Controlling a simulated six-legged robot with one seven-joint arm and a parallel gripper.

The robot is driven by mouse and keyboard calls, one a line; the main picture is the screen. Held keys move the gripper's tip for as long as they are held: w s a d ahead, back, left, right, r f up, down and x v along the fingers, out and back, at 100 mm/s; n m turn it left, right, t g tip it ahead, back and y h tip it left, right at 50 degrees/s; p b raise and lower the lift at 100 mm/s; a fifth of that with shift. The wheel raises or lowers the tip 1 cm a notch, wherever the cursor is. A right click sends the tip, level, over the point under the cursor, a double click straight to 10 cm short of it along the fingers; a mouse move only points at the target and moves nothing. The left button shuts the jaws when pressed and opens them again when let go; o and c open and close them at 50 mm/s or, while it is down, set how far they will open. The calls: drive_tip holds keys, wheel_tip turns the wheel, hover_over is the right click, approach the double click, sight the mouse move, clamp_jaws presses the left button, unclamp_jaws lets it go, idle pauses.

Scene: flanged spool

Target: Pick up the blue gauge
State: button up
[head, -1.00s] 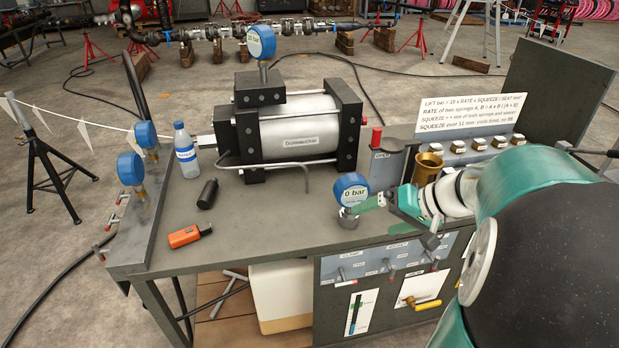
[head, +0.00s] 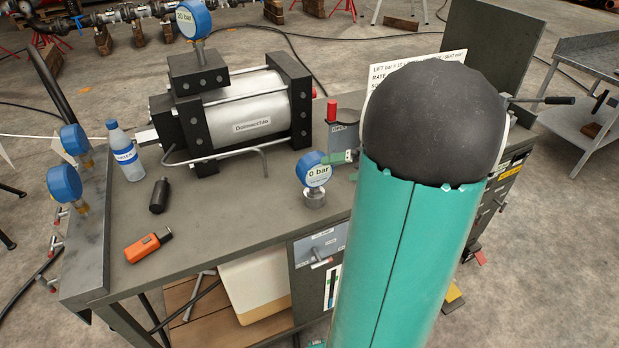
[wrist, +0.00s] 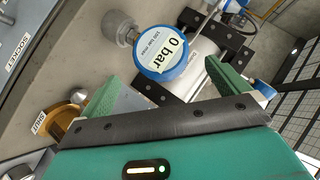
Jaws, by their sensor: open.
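The blue gauge (head: 314,168) has a white face marked "0 bar". It stands upright on a short grey metal fitting (head: 314,198) on the bench. In the wrist view the gauge (wrist: 160,52) shows tilted, beyond the span between my two green fingers. My gripper (wrist: 162,76) is open and empty, with one finger toward each side of the gauge; I cannot tell the exact gap. In the head view only a bit of green finger (head: 342,157) shows, just right of the gauge; the rest is hidden behind my arm.
A cylinder unit (head: 240,115) stands behind, with another blue gauge (head: 193,19) on top. Two more blue gauges (head: 64,183) are at the left panel. A water bottle (head: 125,152), black cylinder (head: 159,196) and orange tool (head: 146,245) stand or lie on the bench (head: 215,220).

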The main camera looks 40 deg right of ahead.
sight(322, 173)
drive_tip(key=x, duration=0.5)
drive_tip(key=shift+f, duration=0.1)
drive_tip(key=x, duration=0.5)
drive_tip(key=shift+w+d, duration=0.15)
drive_tip(key=shift+w, duration=0.15)
drive_tip(key=c, duration=1)
drive_tip(key=shift+c, duration=0.8)
